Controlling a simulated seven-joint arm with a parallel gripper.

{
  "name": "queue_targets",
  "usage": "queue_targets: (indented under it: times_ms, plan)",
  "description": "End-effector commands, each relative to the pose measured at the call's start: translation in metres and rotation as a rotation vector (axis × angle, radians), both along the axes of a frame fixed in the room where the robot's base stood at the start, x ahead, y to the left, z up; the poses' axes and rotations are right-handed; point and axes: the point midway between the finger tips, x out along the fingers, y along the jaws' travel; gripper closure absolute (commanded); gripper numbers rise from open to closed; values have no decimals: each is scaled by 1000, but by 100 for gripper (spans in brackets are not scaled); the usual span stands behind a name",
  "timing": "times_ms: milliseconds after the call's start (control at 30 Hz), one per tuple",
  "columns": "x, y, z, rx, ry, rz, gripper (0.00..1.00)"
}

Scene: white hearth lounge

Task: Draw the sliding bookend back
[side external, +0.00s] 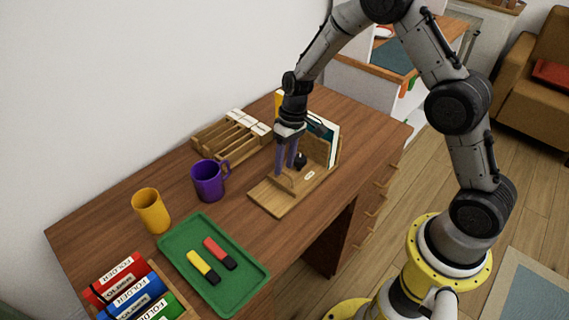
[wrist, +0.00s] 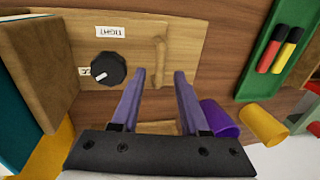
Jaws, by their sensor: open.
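The wooden bookend has an upright panel (side external: 318,150) against several books, and it shows at the left of the wrist view (wrist: 38,65). It stands on a flat wooden base (side external: 265,201). A black knob (wrist: 108,70) sits before the panel, with a label reading TIGHT (wrist: 110,32) beside it. A raised wooden grip bar (wrist: 160,58) stands farther from the panel. My gripper (wrist: 158,75) is open and points down over the base (side external: 285,172). In the wrist view its purple fingers lie either side of the bar's near end; their height beside it is unclear.
A purple mug (side external: 207,181), an orange cup (side external: 151,211) and a green tray (side external: 180,238) with two markers stand left of the base. A wooden rack (side external: 228,138) is behind. Folders (side external: 125,290) stand front left. Desk right of the base is clear.

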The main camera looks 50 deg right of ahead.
Motion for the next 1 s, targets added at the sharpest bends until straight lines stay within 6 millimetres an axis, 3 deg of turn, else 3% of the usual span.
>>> queue_targets:
  times_ms: [367,467,633,1000]
  plan:
    - [0,1,-7,0,0,0,55]
    - [0,1,-7,0,0,0,68]
    - [0,1,-7,0,0,0,99]
    - [0,1,-7,0,0,0,100]
